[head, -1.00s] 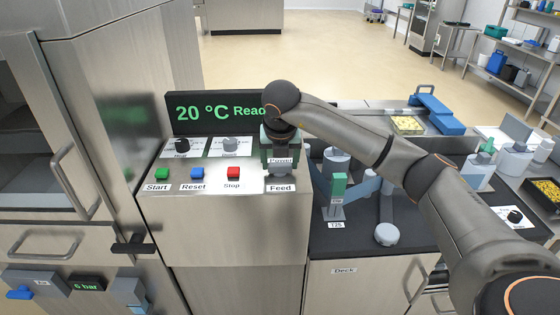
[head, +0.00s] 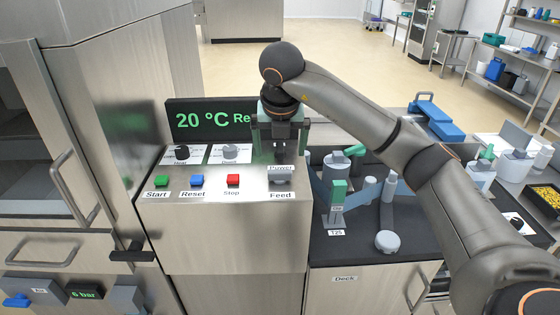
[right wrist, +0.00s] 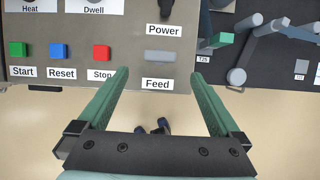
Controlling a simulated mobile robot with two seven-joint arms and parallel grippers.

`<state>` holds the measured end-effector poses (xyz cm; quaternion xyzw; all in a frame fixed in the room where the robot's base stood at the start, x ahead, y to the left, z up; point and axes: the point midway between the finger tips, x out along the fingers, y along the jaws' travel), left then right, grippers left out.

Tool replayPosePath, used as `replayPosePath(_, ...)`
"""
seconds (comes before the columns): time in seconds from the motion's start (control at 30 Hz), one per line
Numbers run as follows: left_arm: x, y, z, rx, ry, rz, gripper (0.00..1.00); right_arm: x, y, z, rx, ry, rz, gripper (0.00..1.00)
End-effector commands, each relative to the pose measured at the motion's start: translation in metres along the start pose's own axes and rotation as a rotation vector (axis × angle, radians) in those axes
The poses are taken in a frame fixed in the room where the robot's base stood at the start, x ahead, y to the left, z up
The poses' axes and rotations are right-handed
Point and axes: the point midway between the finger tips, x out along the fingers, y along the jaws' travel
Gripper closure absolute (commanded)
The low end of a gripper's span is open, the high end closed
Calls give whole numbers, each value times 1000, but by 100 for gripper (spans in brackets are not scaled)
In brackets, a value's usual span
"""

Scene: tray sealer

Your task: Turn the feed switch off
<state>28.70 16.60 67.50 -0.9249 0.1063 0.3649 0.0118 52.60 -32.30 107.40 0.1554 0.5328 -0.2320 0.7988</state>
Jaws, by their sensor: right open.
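The feed switch (head: 281,179) is a small grey rocker on the sloping steel panel, above the "Feed" label and below the "Power" label. I cannot tell which way it is tipped. It also shows in the right wrist view (right wrist: 160,56), between and beyond my fingertips. My right gripper (head: 281,156) is open and empty, just above and behind the switch in the head view and apart from it. Its two green fingers (right wrist: 160,74) are spread wide in the right wrist view. My left gripper is not in view.
Green Start (head: 161,181), blue Reset (head: 197,180) and red Stop (head: 233,179) buttons sit left of the switch. A dark power knob (right wrist: 165,10) is just above it. The display (head: 210,119) stands behind. A dark deck (head: 360,244) with fittings lies right.

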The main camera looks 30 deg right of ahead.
Motion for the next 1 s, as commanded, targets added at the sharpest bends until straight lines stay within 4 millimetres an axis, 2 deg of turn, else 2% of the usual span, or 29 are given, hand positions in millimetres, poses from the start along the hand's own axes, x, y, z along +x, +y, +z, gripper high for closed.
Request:
replayPosePath(0.1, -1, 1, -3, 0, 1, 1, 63, -22, 0, 1, 0, -3, 1, 0)
replayPosePath(0.3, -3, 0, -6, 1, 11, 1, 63, -36, 0, 0, 1, 0, -1, 0)
replayPosePath(0.87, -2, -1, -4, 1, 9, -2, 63, -36, 1, -1, -2, 3, 2, 0)
replayPosePath(0.97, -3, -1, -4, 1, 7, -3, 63, -28, 12, -10, -39, 35, 38, 0)
replayPosePath(1.0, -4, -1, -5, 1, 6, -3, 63, -22, 22, -19, -70, 64, 72, 0)
